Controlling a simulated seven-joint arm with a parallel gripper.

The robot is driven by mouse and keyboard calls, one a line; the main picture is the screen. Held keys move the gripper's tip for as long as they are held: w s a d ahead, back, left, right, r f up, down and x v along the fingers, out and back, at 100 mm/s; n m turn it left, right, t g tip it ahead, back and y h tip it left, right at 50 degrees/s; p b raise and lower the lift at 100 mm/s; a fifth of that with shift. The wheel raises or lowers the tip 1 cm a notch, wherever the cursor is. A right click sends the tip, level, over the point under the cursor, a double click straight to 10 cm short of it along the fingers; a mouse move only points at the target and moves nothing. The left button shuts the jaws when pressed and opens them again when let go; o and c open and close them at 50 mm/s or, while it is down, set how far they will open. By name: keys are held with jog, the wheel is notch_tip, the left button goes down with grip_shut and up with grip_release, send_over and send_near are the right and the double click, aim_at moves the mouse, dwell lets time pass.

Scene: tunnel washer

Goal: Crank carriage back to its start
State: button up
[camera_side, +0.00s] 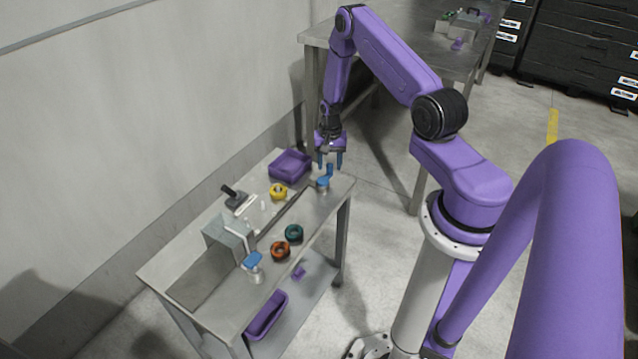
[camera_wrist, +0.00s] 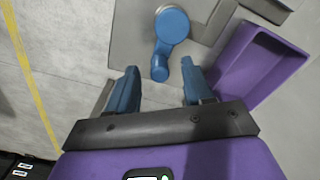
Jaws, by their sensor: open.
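A blue crank (camera_side: 323,182) stands at the far right end of the steel table, with its upright handle (camera_side: 330,169) on its arm. In the wrist view the crank's round hub (camera_wrist: 172,25) is at the top, with its handle knob (camera_wrist: 159,68) toward the fingers. My gripper (camera_side: 330,160) is open and empty, pointing down just above the crank handle. In the wrist view the knob appears between the two blue fingertips (camera_wrist: 160,72); I cannot tell the height gap. A grey box-shaped housing (camera_side: 222,231) stands mid-table. I cannot clearly make out the carriage.
A purple bin (camera_side: 290,165) sits behind the crank, also close right in the wrist view (camera_wrist: 262,62). Yellow (camera_side: 278,192), teal (camera_side: 293,233) and orange (camera_side: 280,250) rings lie on the table. A blue-topped fitting (camera_side: 253,260) stands near the front. A wall runs along the left.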

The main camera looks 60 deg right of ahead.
jog(key=shift+r, duration=2.8)
jog(key=shift+w+a+r, duration=0.15)
jog(key=shift+a+r, duration=0.1)
jog(key=shift+a, duration=0.05)
jog(key=s+a+r+n, duration=0.2)
jog(key=a+r+n, duration=0.4)
jog(key=a+r, duration=0.45)
jog(key=s+a+r+n, duration=0.1)
jog(key=a+r+n, duration=0.55)
jog(key=a, duration=0.75)
jog(key=s+a+r+n, duration=0.2)
jog(key=s+r+n, duration=0.1)
jog(key=s, duration=0.4)
jog(key=s+a+r+n, duration=0.2)
jog(key=s+n, duration=0.3)
jog(key=s, duration=0.3)
jog(key=s+a+r+n, duration=0.2)
jog(key=s+r+n, duration=0.2)
jog(key=s, duration=0.4)
jog(key=shift+s+r, duration=0.2)
jog(key=shift+s, duration=0.05)
